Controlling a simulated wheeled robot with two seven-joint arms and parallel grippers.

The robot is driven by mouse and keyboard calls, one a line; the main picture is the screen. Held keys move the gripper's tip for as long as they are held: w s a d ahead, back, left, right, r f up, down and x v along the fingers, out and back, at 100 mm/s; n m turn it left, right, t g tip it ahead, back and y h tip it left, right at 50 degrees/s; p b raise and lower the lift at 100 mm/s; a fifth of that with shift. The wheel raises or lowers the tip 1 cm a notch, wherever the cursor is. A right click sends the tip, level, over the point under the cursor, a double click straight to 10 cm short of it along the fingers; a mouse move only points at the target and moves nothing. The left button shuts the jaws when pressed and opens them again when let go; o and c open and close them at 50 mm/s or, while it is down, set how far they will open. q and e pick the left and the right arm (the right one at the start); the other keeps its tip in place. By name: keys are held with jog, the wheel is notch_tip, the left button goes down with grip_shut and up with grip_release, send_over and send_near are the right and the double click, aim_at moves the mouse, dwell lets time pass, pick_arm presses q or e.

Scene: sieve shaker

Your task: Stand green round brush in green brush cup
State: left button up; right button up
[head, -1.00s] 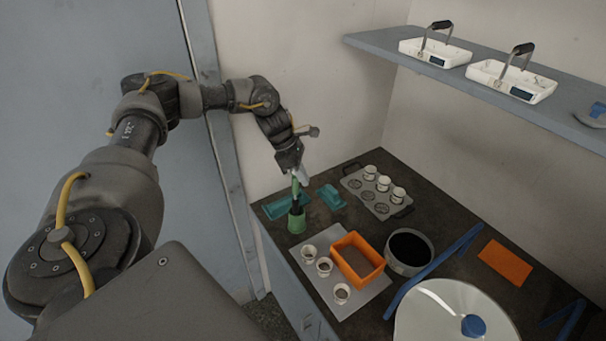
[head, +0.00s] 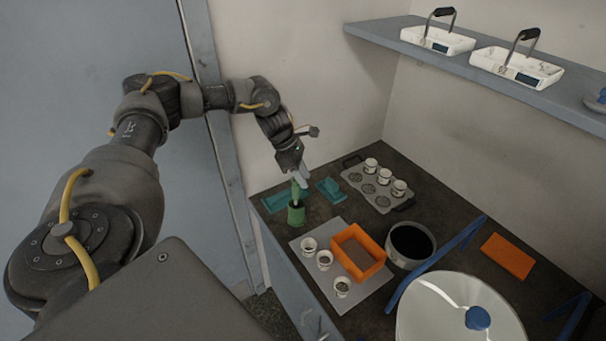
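The green round brush (head: 295,189) stands roughly upright with its lower end inside the green brush cup (head: 296,214), on the counter's left corner. Its handle shows above the rim; the bristles are hidden in the cup. My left gripper (head: 302,180) points down from above, its pale fingers right at the top of the handle. The fingers overlap the handle, and I cannot tell whether they grip it or stand open around it. My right gripper is not in view.
Teal pieces lie left (head: 276,202) and right (head: 330,190) of the cup. Close in front, a grey mat (head: 350,301) holds small white cups and an orange tray (head: 346,262). A muffin-style rack (head: 383,201) stands farther back. The wall is close behind my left arm.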

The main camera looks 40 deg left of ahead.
pick_arm(q)
jog(key=b+v, duration=0.3)
jog(key=v, duration=0.7)
jog(key=shift+a+r, duration=0.15)
jog(key=shift+r, duration=0.25)
dwell(0.8)
